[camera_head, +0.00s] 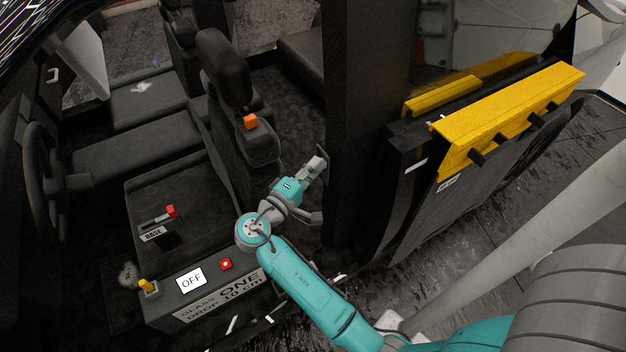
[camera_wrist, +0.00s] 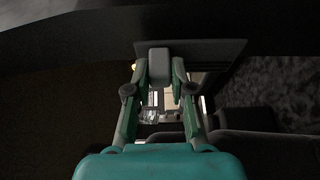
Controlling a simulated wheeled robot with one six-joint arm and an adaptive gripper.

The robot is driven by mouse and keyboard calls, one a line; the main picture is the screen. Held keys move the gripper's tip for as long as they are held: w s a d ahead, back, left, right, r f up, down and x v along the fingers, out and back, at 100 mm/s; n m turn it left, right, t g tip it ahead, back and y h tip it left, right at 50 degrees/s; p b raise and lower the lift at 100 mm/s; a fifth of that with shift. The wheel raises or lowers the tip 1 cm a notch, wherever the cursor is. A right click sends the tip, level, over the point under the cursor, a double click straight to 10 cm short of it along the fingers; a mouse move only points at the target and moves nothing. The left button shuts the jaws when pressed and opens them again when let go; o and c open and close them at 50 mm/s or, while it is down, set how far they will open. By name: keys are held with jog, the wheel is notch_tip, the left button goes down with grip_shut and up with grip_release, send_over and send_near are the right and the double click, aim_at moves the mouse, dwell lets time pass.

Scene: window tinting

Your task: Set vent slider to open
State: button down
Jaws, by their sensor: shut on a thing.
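A small grey block, which looks like the vent slider's knob (camera_wrist: 159,66), stands against a dark flat plate (camera_wrist: 205,47) in the wrist view. My gripper (camera_wrist: 156,85) is shut on this knob, with one finger on each side. In the head view my gripper (camera_head: 312,170) reaches the dark plate (camera_head: 322,160) beside the black pillar. There the fingers mostly hide the knob. No open or closed marking is legible, so I cannot tell the slider's setting.
A black seat with an orange knob (camera_head: 250,121) is left of my gripper. Below is a console with a red-handled lever (camera_head: 172,211), an OFF display (camera_head: 191,280), a red button (camera_head: 226,264) and a yellow lever (camera_head: 148,287). A door with a yellow strip (camera_head: 510,120) is at right.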

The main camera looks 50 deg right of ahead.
jog(key=shift+r, duration=0.45)
jog(key=c, duration=1)
grip_release()
jog(key=s+a, duration=0.1)
jog(key=a, duration=1.1)
jog(key=shift+s, duration=0.15)
